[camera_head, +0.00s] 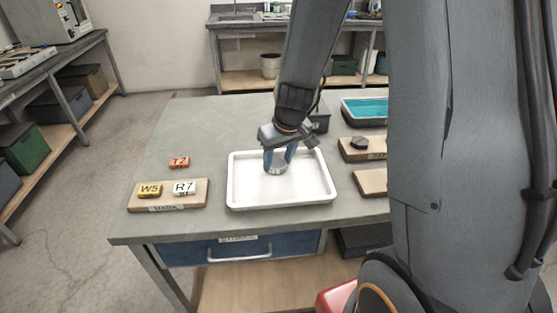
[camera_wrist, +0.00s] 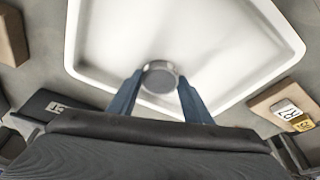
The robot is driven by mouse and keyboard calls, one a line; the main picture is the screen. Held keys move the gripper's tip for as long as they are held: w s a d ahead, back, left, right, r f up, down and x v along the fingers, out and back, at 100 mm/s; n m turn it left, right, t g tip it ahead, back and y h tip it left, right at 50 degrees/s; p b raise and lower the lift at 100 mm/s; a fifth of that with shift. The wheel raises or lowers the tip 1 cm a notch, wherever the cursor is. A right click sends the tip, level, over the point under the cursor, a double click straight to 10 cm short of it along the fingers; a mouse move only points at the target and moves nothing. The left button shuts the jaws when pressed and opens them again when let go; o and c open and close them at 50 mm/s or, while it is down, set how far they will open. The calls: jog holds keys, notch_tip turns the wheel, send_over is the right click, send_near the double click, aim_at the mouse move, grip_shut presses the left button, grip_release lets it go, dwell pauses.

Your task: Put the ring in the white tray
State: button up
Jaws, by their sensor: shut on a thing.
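The white tray (camera_head: 243,192) lies on the grey table, with a raised rim and a bare floor. It also fills much of the wrist view (camera_wrist: 110,35).
Wooden boards (camera_head: 370,183) and a teal-filled tray (camera_head: 365,108) are at the right.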

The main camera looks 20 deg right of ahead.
jog(key=o, duration=1.2)
jog(key=shift+f, duration=0.1)
jog(key=shift+s+r, duration=0.1)
jog(key=shift+r, duration=0.45)
jog(key=a+v, duration=0.1)
jog(key=v, duration=1)
jog(key=s+f, duration=0.2)
jog(key=s, duration=0.2)
jog(key=s+f+m+g, duration=0.1)
jog(key=s, duration=0.3)
jog(key=s+f+m+g, duration=0.1)
jog(key=s+f, duration=0.1)
jog(key=s, duration=0.3)
jog(key=shift+d+f+h, duration=0.2)
jog(key=shift+f+h, duration=0.1)
